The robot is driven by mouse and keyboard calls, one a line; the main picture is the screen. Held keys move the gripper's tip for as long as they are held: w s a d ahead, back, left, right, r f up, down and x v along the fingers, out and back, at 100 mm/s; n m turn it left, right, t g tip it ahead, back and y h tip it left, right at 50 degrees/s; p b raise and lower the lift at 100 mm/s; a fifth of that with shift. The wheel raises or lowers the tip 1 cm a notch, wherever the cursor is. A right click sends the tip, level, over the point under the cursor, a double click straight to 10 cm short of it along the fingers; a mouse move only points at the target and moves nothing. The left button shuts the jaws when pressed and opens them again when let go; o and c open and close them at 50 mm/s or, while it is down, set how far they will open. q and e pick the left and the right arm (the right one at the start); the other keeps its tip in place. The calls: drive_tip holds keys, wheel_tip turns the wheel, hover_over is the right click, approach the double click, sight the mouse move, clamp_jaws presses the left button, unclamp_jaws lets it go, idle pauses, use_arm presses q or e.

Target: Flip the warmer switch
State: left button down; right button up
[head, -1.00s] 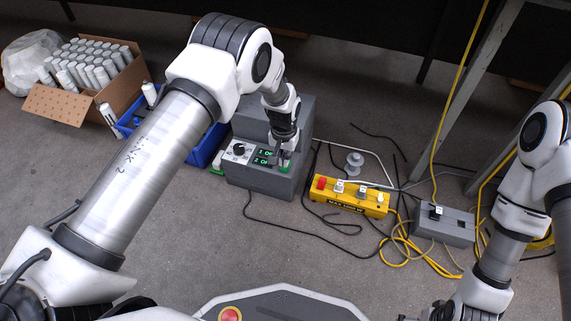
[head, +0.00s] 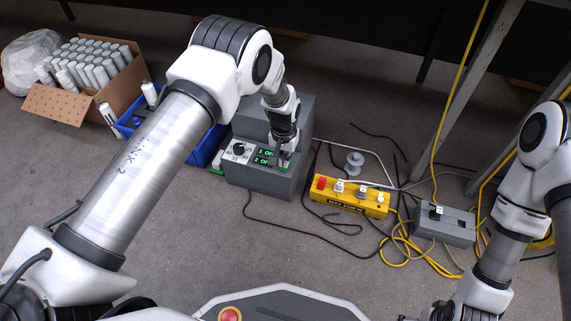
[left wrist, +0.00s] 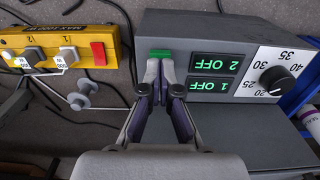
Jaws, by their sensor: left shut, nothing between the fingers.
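The warmer appears to be the grey box (head: 262,180) with a numbered dial (head: 239,149) and green-lit displays. In the left wrist view its displays read "1 OFF" (left wrist: 209,86) and "2 OFF" (left wrist: 214,62). A green switch (left wrist: 160,54) sits beside them on the panel. My left gripper (head: 284,161) is over this end of the panel. In the left wrist view its shut, empty fingertips (left wrist: 161,68) are right at the green switch; I cannot tell whether they touch. My right gripper (head: 440,312) shows only partly at the bottom edge, its fingers unclear.
A blue crate (head: 205,152) and a carton (head: 55,103) of cylinders stand left.

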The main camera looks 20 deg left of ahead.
use_arm(q)
drive_tip(key=shift+f+b, duration=0.45)
drive_tip(key=shift+f, duration=0.45)
idle(0.3)
wheel_tip(320, 180, up, 7)
drive_tip(key=p, duration=0.6)
drive_tip(key=shift+r+p, duration=0.1)
drive_tip(key=shift+p, duration=0.25)
